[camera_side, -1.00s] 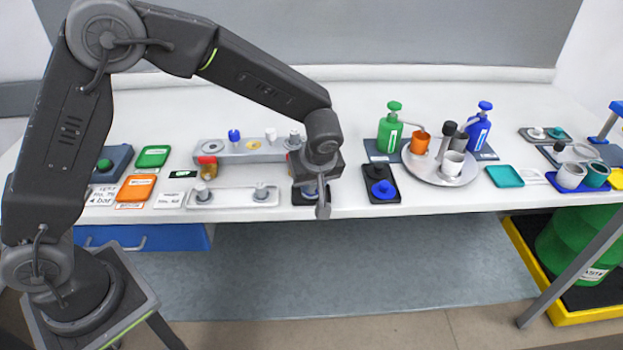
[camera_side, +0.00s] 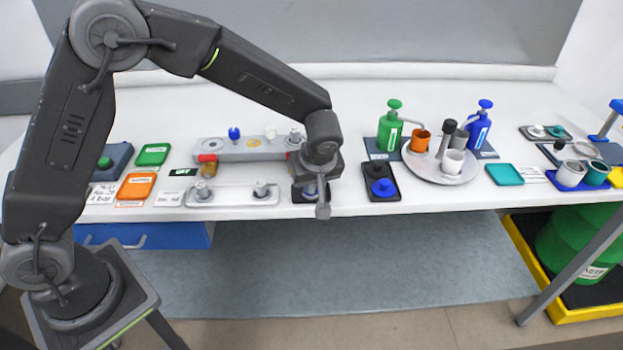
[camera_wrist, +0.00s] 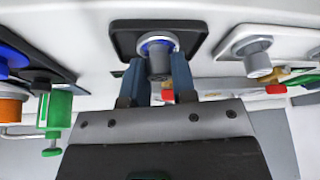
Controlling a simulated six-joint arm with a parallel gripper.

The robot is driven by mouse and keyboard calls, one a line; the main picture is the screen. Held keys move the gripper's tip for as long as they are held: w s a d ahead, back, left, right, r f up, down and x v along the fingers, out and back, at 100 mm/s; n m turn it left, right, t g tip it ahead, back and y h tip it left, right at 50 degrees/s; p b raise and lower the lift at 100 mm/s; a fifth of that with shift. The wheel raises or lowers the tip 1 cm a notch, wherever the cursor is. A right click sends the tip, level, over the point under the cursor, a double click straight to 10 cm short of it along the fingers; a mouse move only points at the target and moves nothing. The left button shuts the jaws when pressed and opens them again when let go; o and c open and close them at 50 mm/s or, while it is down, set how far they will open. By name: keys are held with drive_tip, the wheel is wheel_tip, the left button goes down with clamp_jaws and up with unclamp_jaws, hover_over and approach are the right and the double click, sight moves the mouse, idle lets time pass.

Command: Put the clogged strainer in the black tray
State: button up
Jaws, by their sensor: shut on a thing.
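The strainer (camera_wrist: 159,56) is a grey knob with a blue and white ring at its base. In the wrist view it stands between the fingers of my gripper (camera_wrist: 160,68), which is shut on it. The black tray (camera_wrist: 123,40) is directly around and beneath the strainer; whether the strainer fully rests on it I cannot tell. In the side view the black tray (camera_side: 298,196) shows at the front edge of the bench, mostly hidden by my gripper (camera_side: 315,192), and the strainer is hidden there.
A white tray (camera_side: 232,203) with two grey fittings lies just left. A black tray (camera_side: 392,193) with blue and black parts is to the right. Further right are a round tray (camera_side: 421,175) with cups, and green (camera_side: 390,132) and blue (camera_side: 479,130) pump bottles.

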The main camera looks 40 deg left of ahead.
drive_tip(key=o, duration=1)
drive_tip(key=shift+o, duration=0.2)
drive_tip(key=o, duration=0.3)
drive_tip(key=shift+r, duration=0.1)
drive_tip(key=shift+r, duration=3.7)
